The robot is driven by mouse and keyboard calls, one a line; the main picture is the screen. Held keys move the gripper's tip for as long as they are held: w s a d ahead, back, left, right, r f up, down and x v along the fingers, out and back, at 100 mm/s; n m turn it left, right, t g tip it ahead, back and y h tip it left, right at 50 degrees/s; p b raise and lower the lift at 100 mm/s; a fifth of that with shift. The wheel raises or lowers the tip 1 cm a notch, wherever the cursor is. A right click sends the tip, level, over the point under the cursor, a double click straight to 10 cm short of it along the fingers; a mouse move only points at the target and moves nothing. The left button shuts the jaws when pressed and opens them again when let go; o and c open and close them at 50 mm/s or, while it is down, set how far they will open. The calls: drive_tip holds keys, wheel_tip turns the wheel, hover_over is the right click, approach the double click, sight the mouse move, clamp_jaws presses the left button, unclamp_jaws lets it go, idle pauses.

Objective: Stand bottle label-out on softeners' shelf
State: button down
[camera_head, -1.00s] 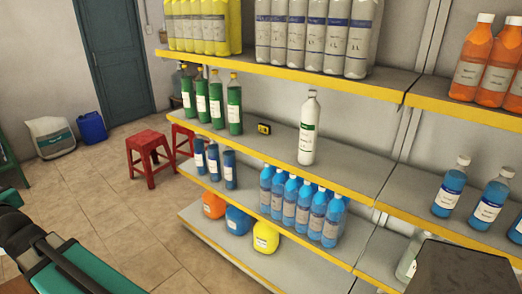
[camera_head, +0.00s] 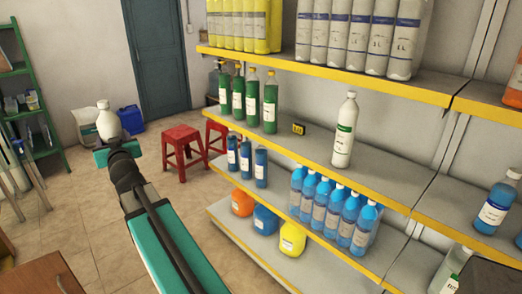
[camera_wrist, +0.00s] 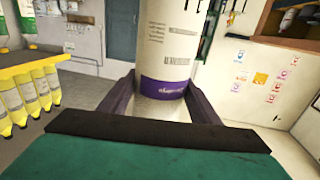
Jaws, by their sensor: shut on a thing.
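My gripper (camera_head: 117,150) is shut on a white bottle (camera_head: 110,124), held upright at the left, out over the floor and apart from the shelves. In the wrist view the bottle (camera_wrist: 165,45) stands between my two fingers (camera_wrist: 163,98), with printed text and a purple band low on its label facing that camera. Its top is cut off there. The shelf unit's top shelf (camera_head: 330,75) holds yellow bottles and grey-white bottles. The middle shelf (camera_head: 385,180) holds green bottles and one white bottle with a green label (camera_head: 344,130). I cannot tell which shelf is the softeners'.
A small black-and-yellow box (camera_head: 298,129) sits on the middle shelf, with bare board on both sides of the white bottle. Blue bottles (camera_head: 335,210) stand lower. Red stools (camera_head: 183,150) stand left of the shelves. A green rack (camera_head: 30,110) stands far left.

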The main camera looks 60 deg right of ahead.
drive_tip(key=s+d+m+g+h+b, duration=0.15)
drive_tip(key=s+d, duration=0.35)
drive_tip(key=d, duration=0.5)
drive_tip(key=s+d+m+g+h, duration=0.25)
drive_tip(key=s+d, duration=0.35)
drive_tip(key=d, duration=0.3)
drive_tip(key=s+d+m+g+h+b, duration=0.1)
drive_tip(key=s+d+m+g+h, duration=0.3)
drive_tip(key=d, duration=0.6)
drive_tip(key=s+d+r+m+g+h+b, duration=0.1)
drive_tip(key=s+d+m+g, duration=0.1)
drive_tip(key=s+d, duration=0.7)
drive_tip(key=s+d+r+m+g+h+b, duration=0.1)
drive_tip(key=s+d+g, duration=0.3)
drive_tip(key=s+d, duration=0.6)
drive_tip(key=s, duration=0.7)
drive_tip(key=shift+s+d+r+m, duration=0.15)
drive_tip(key=shift+s+r+m, duration=0.15)
drive_tip(key=shift+r+m, duration=0.1)
drive_tip(key=s+d+p, duration=0.1)
drive_tip(key=d+p, duration=0.1)
drive_tip(key=d, duration=0.5)
drive_tip(key=s+d+f+p, duration=0.1)
drive_tip(key=s+d+p, duration=0.1)
drive_tip(key=d, duration=0.5)
drive_tip(key=shift+s+d+f, duration=0.15)
drive_tip(key=shift+s+f, duration=0.1)
drive_tip(key=shift+d+p, duration=0.1)
drive_tip(key=shift+p, duration=0.2)
